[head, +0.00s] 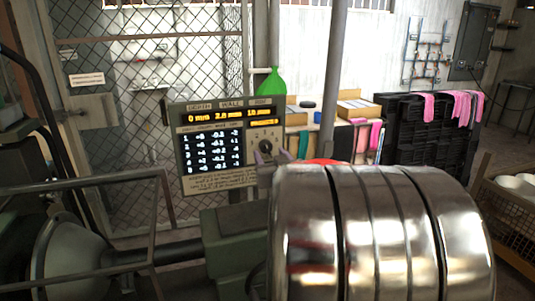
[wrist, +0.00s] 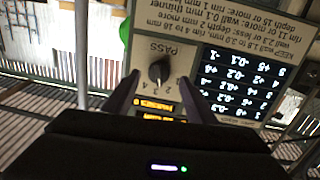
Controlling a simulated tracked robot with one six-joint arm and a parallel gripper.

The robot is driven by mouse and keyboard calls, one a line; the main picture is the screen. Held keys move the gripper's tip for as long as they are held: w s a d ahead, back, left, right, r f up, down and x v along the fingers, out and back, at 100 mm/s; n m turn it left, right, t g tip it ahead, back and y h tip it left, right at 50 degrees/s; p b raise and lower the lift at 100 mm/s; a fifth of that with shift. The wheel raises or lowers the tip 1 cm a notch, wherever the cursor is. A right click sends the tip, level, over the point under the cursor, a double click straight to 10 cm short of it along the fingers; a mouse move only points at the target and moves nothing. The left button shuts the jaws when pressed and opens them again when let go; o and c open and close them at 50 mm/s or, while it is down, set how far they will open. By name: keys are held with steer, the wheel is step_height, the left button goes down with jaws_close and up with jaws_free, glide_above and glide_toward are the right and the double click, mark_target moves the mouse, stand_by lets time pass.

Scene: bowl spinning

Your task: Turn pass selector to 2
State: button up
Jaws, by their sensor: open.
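The pass selector is a round black knob (wrist: 159,71) on the control panel, with PASS printed beside it and small numbers around it. The wrist view shows it upside down. I cannot tell which number it points to. In the head view the knob (head: 267,147) sits at the right of the panel (head: 180,150), under the lit readouts. My gripper (wrist: 160,78) is open, with one dark finger on each side of the knob in the wrist view. Whether the fingers touch it is unclear. In the head view my gripper (head: 270,157) shows only as small fingertips just below the knob.
A large shiny metal cylinder (head: 380,235) fills the lower right, close to the panel. Metal guard bars (head: 75,185) cross the lower left. A mesh fence (head: 150,55) stands behind the panel. Black crates (head: 405,130) with pink cloths (head: 465,105) stand at the back right.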

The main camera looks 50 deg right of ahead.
mark_target(269, 149)
steer(key=v, duration=1)
steer(key=shift+o, duration=0.2)
steer(key=shift+a+f, duration=0.1)
steer(key=d+n+t+y, duration=0.1)
steer(key=s+d+n, duration=0.1)
steer(key=shift+d+f+n+t+y, duration=0.2)
steer(key=shift+f+n+t+y, duration=0.1)
steer(key=shift+t+y, duration=0.1)
stand_by(0.4)
steer(key=x, duration=1.3)
steer(key=shift+w+d, duration=0.2)
steer(key=shift+w, duration=0.15)
steer(key=shift+c, duration=0.3)
